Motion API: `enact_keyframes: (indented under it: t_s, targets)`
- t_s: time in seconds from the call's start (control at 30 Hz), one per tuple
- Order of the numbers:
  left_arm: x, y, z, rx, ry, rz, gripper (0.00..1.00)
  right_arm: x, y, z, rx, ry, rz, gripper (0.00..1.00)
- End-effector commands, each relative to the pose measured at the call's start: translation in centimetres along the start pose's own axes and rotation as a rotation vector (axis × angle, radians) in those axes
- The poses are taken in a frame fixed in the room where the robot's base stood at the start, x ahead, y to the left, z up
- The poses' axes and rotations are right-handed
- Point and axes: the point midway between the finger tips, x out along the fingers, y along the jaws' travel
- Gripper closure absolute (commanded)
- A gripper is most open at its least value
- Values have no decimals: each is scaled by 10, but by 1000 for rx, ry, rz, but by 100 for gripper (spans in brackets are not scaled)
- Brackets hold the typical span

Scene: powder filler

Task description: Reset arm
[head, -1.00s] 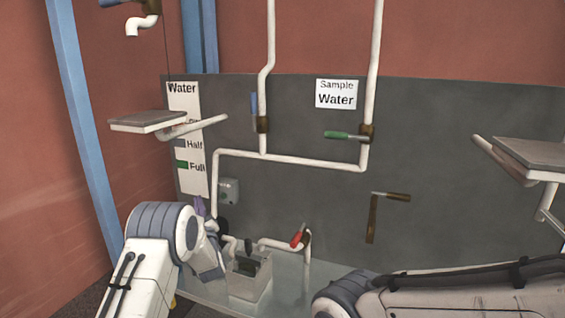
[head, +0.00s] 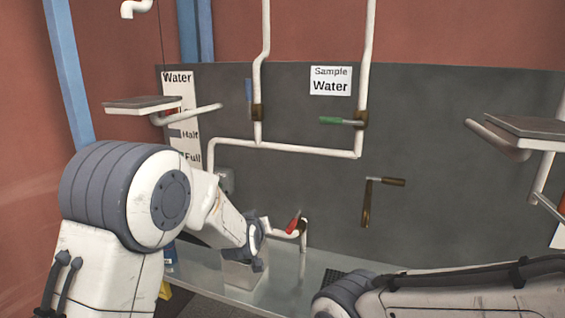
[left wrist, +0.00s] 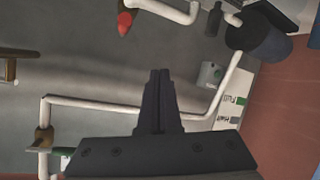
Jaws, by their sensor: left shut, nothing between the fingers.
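My left arm spans the lower left of the head view, its dark gripper end (head: 256,250) in front of the panel's lower part. In the left wrist view the gripper (left wrist: 160,74) has its two dark fingers together, with nothing between them. The red-handled valve (head: 293,221) is just right of the gripper in the head view; its red handle (left wrist: 125,22) is also at the top of the wrist view. The arm hides much of the pale box (head: 238,275). My right arm lies across the lower right; its gripper is out of view.
The grey panel (head: 280,90) carries white pipes, a green-handled valve (head: 336,120), a blue-handled valve (head: 249,90) and a brown lever (head: 368,205). Shelves stick out at left (head: 140,104) and right (head: 522,126). A metal counter (head: 225,291) runs below. Open air lies before the panel's middle.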

Motion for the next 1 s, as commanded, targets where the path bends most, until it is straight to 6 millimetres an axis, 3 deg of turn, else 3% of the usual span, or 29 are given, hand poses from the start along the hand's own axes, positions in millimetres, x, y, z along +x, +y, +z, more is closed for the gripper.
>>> enact_keyframes:
  t_s: [0.03, 0.1, 0.27, 0.4, 0.5, 0.6, 0.7, 0.8, 1.0]
  targets:
    - [-24, 21, 29, 45, -103, 37, 100, 12, 1, 1, 0, 0, 0, 22]
    - [-59, 39, 67, 113, -253, 70, 100, 19, 1, 1, 0, 0, 0, 22]
    - [-152, 52, 146, 283, -567, 132, 100, 34, 2, 2, -1, 0, 0, 22]
    - [-238, 36, 205, 446, -814, 168, 100, 47, 3, 2, -1, 0, 0, 22]
    - [-291, 14, 236, 552, -960, 179, 100, 54, 4, 3, -1, 0, 0, 22]
    - [-329, -6, 254, 633, -1067, 181, 100, 58, 4, 3, -1, 0, 0, 22]
    - [-353, -22, 264, 686, -1134, 179, 100, 60, 4, 3, -1, 0, 0, 22]
    - [-364, -28, 268, 709, -1166, 176, 100, 61, 4, 3, -1, 0, 0, 22]
    - [-365, -29, 268, 711, -1172, 175, 100, 60, 4, 3, -1, 0, 0, 22]
